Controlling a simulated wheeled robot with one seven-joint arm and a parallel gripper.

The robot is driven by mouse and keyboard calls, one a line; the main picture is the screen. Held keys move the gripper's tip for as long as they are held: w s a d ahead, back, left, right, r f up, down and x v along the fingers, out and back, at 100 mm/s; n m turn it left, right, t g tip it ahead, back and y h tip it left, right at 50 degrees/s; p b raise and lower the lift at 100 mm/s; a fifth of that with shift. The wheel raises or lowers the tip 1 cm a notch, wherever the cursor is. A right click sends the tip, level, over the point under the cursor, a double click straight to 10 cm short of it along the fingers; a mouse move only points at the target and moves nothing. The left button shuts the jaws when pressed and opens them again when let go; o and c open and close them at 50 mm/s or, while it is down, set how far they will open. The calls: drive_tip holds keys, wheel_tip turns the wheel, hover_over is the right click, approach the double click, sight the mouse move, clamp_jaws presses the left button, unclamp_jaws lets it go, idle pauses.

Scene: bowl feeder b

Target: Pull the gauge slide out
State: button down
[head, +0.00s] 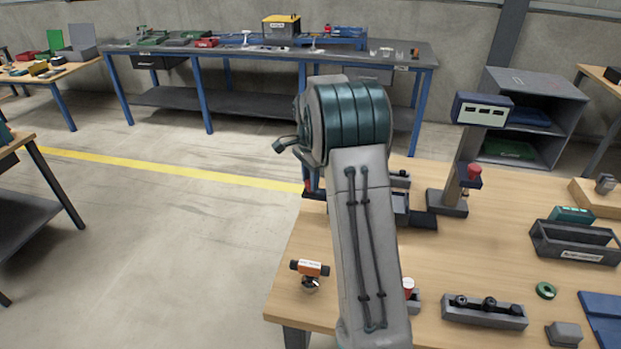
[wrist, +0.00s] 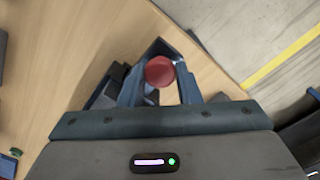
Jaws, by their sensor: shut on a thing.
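In the wrist view, my gripper (wrist: 160,76) has its two dark blue fingers closed on either side of a round red knob (wrist: 159,71). I take the knob to be the grip of the gauge slide. The slide's body under the knob is mostly hidden by the fingers and palm. A dark, angular housing (wrist: 158,44) lies around and behind the knob, close to the table edge. In the head view, my arm covers most of this spot. Part of a dark fixture (head: 421,219) shows just right of the arm, on the wooden table.
A gauge stand (head: 467,150) with a display stands right of my arm. An orange-topped part (head: 310,268) sits near the table's left edge. A dark block with several knobs (head: 484,311), a green ring (head: 545,290) and a dark open bin (head: 575,242) lie to the right.

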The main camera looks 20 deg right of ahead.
drive_tip(key=c, duration=1.1)
unclamp_jaws()
drive_tip(key=shift+w+a, duration=0.2)
drive_tip(key=shift+a, duration=0.05)
drive_tip(key=shift+o, duration=0.2)
drive_tip(key=shift+a, duration=0.1)
drive_tip(key=shift+d+r, duration=0.15)
drive_tip(key=shift+d, duration=0.05)
wheel_tip(320, 180, up, 14)
drive_tip(key=b, duration=0.1)
drive_tip(key=shift+a+f, duration=0.15)
drive_tip(key=shift+f, duration=0.05)
